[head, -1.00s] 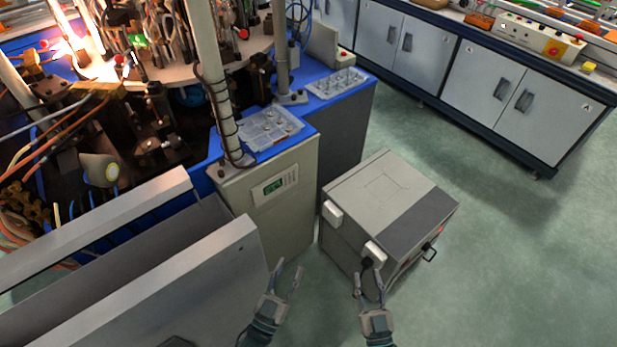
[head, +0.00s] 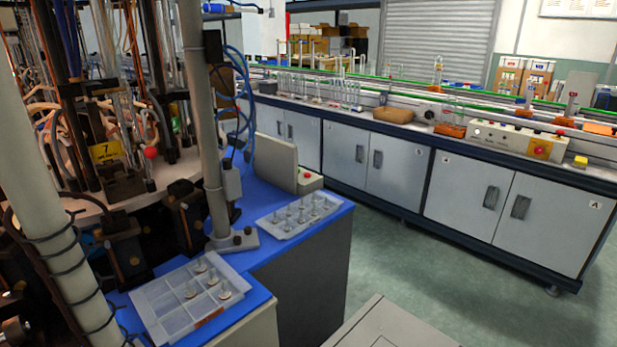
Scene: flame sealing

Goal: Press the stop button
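Another red button (head: 539,150) sits on a yellow plate at the right end of a white control panel (head: 500,140) on the far bench. I cannot read which one is marked as stop. Neither of my grippers is in view.
Two clear trays (head: 182,310) and (head: 282,222) with small parts lie on the blue table (head: 255,192). Grey upright poles (head: 203,130) stand at the left. Cabinets (head: 470,195) line the far bench. Green floor (head: 400,255) is open between. A grey box top (head: 385,328) shows at the bottom.

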